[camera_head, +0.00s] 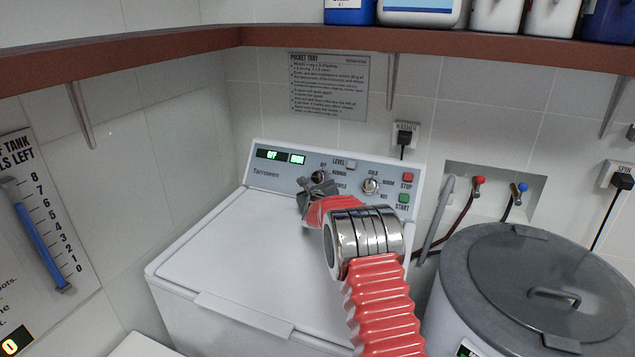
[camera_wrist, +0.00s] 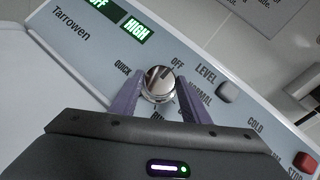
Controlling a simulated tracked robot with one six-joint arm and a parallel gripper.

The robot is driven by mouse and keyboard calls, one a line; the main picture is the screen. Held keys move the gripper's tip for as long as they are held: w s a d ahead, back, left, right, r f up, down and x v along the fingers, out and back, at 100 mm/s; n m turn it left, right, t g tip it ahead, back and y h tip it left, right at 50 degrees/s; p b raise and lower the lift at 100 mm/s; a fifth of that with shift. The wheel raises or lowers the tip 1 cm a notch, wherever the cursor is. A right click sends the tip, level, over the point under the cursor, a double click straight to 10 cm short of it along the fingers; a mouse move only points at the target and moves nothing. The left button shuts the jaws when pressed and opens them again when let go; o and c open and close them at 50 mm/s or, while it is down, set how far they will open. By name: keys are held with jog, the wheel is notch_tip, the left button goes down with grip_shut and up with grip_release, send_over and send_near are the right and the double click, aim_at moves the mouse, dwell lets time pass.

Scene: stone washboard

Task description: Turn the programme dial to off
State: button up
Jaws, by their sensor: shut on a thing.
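The programme dial (camera_wrist: 158,84) is a round silver knob on the washer's grey panel. The words OFF, NORMAL and QUICK are printed around it. The dial's mark seems to point up toward OFF. My gripper (camera_wrist: 160,97) has its purple fingers on either side of the dial and is shut on it. In the head view, my gripper (camera_head: 317,194) reaches the panel and partly covers the dial (camera_head: 320,177). The washer's left display (camera_head: 271,155) reads OFF; the other display (camera_wrist: 136,27) reads HIGH in the wrist view.
A temperature dial (camera_head: 371,186), a red stop button (camera_head: 407,177) and a green start button (camera_head: 404,198) are on the panel's right. A grey level button (camera_wrist: 228,92) sits close to my right finger. A lidded spinner (camera_head: 470,270) stands at right. A brown shelf (camera_head: 300,32) runs above.

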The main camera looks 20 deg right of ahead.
jog(key=shift+a+n, duration=0.15)
jog(key=shift+n, duration=0.15)
jog(key=o, duration=1)
jog(key=shift+o, duration=0.2)
jog(key=shift+s, duration=0.1)
jog(key=shift+v, duration=6.75)
jog(key=shift+r, duration=0.15)
